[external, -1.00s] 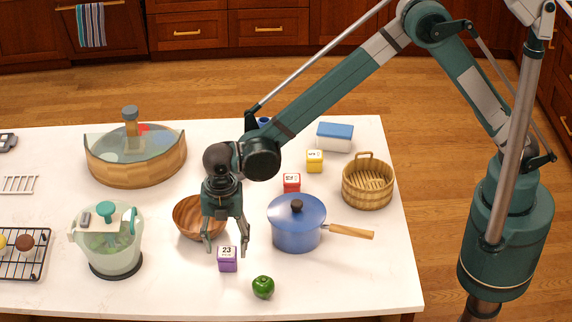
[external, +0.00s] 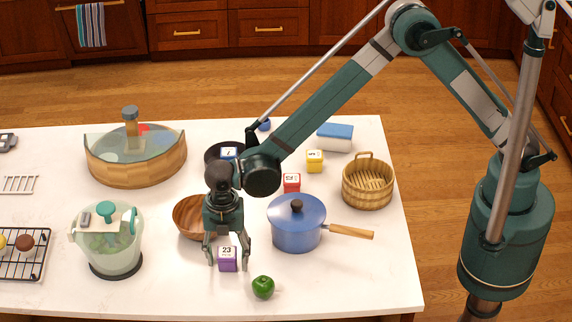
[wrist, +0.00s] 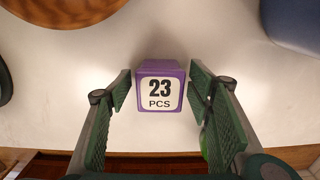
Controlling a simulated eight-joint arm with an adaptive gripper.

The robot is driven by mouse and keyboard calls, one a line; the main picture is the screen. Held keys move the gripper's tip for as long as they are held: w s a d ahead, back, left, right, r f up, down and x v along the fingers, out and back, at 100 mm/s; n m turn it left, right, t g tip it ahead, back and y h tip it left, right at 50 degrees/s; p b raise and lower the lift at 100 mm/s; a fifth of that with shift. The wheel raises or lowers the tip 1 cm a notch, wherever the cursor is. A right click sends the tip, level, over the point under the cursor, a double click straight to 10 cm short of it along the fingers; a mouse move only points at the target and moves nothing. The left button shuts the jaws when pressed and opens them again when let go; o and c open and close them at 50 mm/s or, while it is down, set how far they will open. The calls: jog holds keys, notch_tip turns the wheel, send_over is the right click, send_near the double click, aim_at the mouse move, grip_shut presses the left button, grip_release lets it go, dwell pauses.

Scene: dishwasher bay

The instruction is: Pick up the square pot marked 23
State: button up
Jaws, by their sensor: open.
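The square pot marked 23 (external: 228,260) is a small purple cube with a white label, standing on the white counter near its front edge. In the wrist view the pot (wrist: 160,88) reads "23 PCS" and lies between the two green finger pads. My gripper (external: 229,262) is open, pointing down, with one finger on each side of the pot. In the wrist view my gripper (wrist: 160,95) shows a gap between each pad and the pot. I cannot tell exactly how far down the fingers reach beside it.
A wooden bowl (external: 187,218) stands just behind left, a blue lidded pot (external: 297,228) with a wooden handle to the right. A green pepper (external: 263,287) lies close at front right. A blender-like jug (external: 107,245) stands left. The counter's front strip is mostly clear.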

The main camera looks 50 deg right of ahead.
aim_at(225, 254)
dwell(0.3)
jog(key=c, duration=1.1)
jog(key=shift+o, duration=0.2)
jog(key=shift+r, duration=0.15)
jog(key=shift+r, duration=4.9)
